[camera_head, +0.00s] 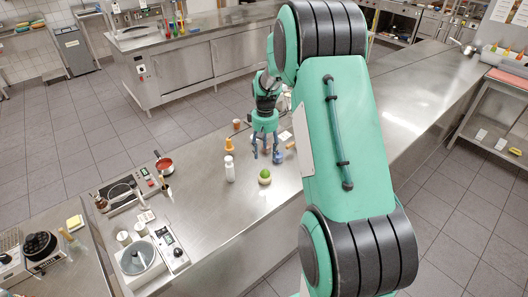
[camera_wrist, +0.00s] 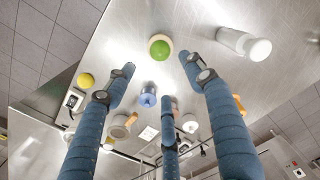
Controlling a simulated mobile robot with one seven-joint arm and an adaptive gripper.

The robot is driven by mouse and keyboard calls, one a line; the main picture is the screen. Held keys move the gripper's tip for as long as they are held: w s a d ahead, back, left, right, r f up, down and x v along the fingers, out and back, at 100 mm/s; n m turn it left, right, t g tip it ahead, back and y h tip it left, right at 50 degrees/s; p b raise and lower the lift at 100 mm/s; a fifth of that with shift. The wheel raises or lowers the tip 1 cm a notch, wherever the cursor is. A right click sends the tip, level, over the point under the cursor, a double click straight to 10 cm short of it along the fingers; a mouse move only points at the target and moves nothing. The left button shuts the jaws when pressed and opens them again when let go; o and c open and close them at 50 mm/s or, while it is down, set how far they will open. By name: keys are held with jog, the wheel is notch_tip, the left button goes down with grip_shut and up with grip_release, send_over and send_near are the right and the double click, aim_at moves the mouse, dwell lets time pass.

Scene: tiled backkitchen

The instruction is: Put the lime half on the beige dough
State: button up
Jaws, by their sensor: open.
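A white bottle (camera_head: 229,170) and an orange-topped shaker (camera_head: 229,147) stand to the left. A blue item (camera_wrist: 148,95) is close to the fingers. A yellow ball (camera_wrist: 85,80) lies at the wrist view's left. Counter in front is clear.

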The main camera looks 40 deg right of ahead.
jog(key=s+a+r+n+t, duration=0.1)
jog(key=s+a+r, duration=0.4)
jog(key=a+r, duration=0.55)
jog(key=s+a+r+t, duration=0.1)
jog(key=s+a+r, duration=0.3)
jog(key=a+r, duration=0.6)
jog(key=s+a+r+t, duration=0.1)
jog(key=s+a+r, duration=0.2)
jog(key=s+a, duration=0.3)
jog(key=s+a+r+t, duration=0.2)
jog(key=s+a, duration=0.5)
jog(key=s, duration=0.8)
jog(key=shift+s+a+r+n+t, duration=0.15)
jog(key=shift+a+r+n+t, duration=0.2)
jog(key=shift+r, duration=0.25)
jog(key=shift+d, duration=0.1)
notch_tip(320, 180, down, 5)
jog(key=b, duration=0.5)
